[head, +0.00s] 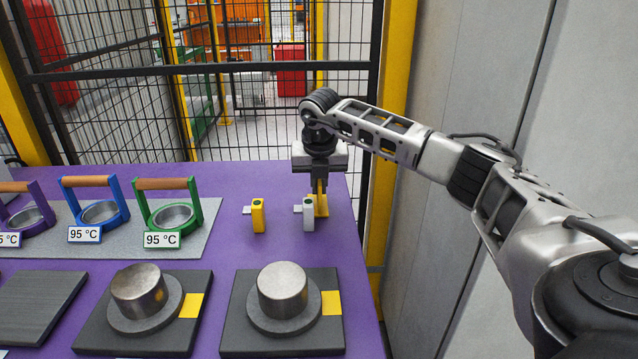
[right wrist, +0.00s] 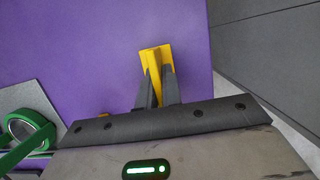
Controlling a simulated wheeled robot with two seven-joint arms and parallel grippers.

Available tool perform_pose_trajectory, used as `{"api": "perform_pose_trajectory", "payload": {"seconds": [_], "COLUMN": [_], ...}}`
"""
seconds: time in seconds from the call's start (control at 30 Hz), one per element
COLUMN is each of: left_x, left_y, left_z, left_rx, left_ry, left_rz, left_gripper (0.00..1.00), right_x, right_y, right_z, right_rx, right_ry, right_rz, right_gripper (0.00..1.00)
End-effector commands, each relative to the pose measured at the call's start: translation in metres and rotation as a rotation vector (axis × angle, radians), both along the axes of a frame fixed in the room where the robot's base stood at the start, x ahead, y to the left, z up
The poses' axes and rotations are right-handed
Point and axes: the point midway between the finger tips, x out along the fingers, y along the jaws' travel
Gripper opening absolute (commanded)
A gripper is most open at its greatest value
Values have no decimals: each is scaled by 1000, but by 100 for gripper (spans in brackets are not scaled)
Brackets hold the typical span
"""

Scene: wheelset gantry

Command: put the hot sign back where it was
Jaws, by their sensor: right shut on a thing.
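A small yellow sign (head: 321,205), which I take for the hot sign, is at the far right of the purple table. My right gripper (head: 319,186) points down from above and is shut on it. In the right wrist view the yellow sign (right wrist: 156,60) sits between the two dark fingertips (right wrist: 157,88). I cannot tell whether the sign touches the table. Its lower part is partly hidden behind a light grey tagged piece in the head view. My left gripper is not in view.
The light grey piece (head: 308,215) and a yellow one (head: 258,216) stand close by. Two dark plates with metal cylinders (head: 283,290) and yellow patches (head: 332,303) lie in front. Handled rings (head: 170,214) stand on a grey mat at left. A mesh fence (head: 270,110) is behind.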

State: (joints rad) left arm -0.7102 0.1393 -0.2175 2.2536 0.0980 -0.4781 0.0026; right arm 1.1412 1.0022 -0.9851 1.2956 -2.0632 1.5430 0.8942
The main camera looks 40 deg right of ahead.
Motion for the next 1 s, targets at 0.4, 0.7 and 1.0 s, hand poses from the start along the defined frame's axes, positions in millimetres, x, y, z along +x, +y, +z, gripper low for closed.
{"api": "perform_pose_trajectory", "payload": {"seconds": [0.4,0.7,1.0], "left_x": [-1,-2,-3], "left_y": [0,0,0], "left_z": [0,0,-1], "left_rx": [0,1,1], "left_ry": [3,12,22], "left_rz": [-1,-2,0], "left_gripper": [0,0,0], "right_x": [0,-8,-20], "right_y": [0,8,18], "right_z": [1,46,102], "right_rx": [0,0,0], "right_ry": [0,-5,-3], "right_rz": [0,1,1], "right_gripper": [29,29,29]}}
